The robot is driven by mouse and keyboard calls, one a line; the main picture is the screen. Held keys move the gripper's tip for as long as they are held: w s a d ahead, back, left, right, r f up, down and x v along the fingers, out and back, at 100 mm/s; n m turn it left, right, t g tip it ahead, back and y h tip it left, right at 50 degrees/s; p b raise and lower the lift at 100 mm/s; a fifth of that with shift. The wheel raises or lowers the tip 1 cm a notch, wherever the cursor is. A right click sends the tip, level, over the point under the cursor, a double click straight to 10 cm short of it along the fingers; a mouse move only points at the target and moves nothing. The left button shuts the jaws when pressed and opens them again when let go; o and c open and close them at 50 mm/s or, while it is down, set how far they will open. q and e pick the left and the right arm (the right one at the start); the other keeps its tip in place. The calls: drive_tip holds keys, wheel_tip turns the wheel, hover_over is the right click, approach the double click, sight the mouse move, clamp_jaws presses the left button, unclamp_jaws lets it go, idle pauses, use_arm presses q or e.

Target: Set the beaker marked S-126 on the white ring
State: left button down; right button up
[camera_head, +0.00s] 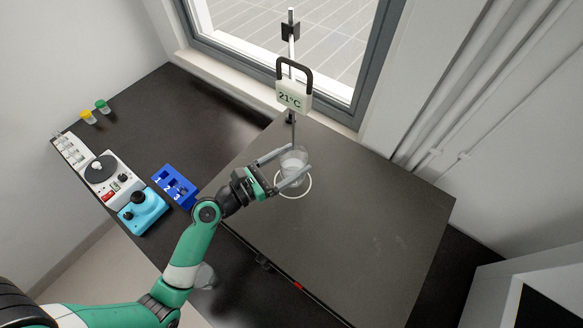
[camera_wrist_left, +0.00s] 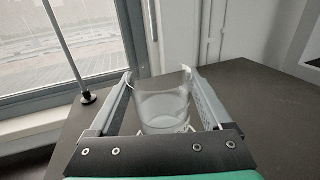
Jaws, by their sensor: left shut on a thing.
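A clear glass beaker (camera_head: 293,160) with pale contents stands upright between the fingers of my left gripper (camera_head: 297,160), which is shut on it. The beaker also shows in the left wrist view (camera_wrist_left: 162,105), between the two grey finger plates. No S-126 marking is readable. The white ring (camera_head: 293,197) lies on the dark raised board (camera_head: 370,235). The beaker overlaps the ring's far part in the head view, and I cannot tell whether its base touches the board. A little of the ring shows by the beaker's foot in the left wrist view. My right gripper is not in view.
A metal stand rod with a 21°C display (camera_head: 291,97) rises just behind the beaker. A blue rack (camera_head: 175,186), a cyan device (camera_head: 143,211) and a white stirrer (camera_head: 101,170) stand at left. Another glass vessel (camera_head: 206,276) is partly behind my arm. The board's right side is clear.

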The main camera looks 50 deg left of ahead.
sight(293, 168)
use_arm(q)
wheel_tip(293, 168, down, 3)
drive_tip(key=shift+r+b, duration=0.2)
drive_tip(key=shift+b, duration=0.25)
drive_tip(key=shift+r, duration=0.15)
unclamp_jaws()
drive_tip(key=shift+f, duration=0.2)
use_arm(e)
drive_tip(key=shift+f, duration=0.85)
